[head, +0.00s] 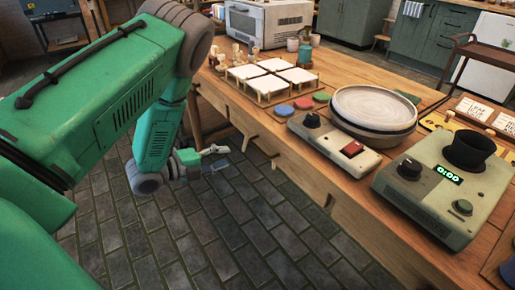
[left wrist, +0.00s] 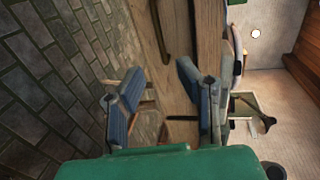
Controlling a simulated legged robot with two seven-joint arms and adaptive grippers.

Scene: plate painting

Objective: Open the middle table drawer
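The wooden table (head: 300,165) stands on the right in the head view, its front side facing my left arm. My left gripper (head: 220,158) hangs over the floor just in front of the table front, apart from the handles. In the left wrist view its two blue-grey fingers (left wrist: 161,74) are spread with nothing held. My right gripper is not in view.
On the tabletop are a stack of plates (head: 374,108), a device with a red button (head: 345,145), a device with a green display (head: 440,185), colored discs (head: 303,103) and white tiles on stands (head: 270,80). The brick floor (head: 190,225) before the table is clear.

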